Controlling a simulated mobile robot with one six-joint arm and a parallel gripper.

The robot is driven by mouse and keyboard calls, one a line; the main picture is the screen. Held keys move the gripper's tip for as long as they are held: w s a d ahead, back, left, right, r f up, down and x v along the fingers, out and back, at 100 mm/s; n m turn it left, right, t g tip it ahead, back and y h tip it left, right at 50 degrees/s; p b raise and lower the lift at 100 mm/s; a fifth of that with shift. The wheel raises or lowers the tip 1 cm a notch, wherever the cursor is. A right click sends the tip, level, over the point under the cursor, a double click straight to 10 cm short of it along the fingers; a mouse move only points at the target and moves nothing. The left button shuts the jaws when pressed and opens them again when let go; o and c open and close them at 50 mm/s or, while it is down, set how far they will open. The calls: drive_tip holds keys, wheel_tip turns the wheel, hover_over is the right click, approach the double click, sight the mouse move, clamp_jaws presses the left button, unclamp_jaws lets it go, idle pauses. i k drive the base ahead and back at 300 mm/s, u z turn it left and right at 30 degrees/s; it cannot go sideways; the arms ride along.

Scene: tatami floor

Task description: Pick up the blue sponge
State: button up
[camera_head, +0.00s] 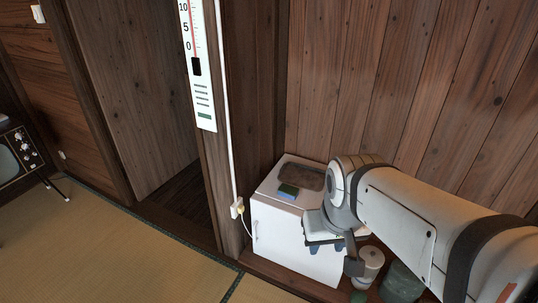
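The blue sponge (288,189) is a small flat block with a blue face and a green part. It lies on top of a low white cabinet (268,229), in front of a dark grey inset panel. My gripper (327,247) hangs in front of the cabinet, to the right of the sponge and lower in the picture, apart from it. Two small bluish fingertips show below its white body with a gap between them, and nothing is seen between them. My arm hides the cabinet's right side.
A pale lidded jar (370,265) and a green-grey round container (401,283) stand right of the cabinet, partly behind my arm. A wooden post (208,160) with a thermometer (198,60) rises at left. Tatami floor (120,250) is clear at lower left.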

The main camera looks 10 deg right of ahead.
sight(287, 191)
drive_tip(key=u, duration=1.75)
drive_tip(key=i, duration=1.6)
drive_tip(key=z, duration=2.85)
drive_tip(key=i, duration=0.95)
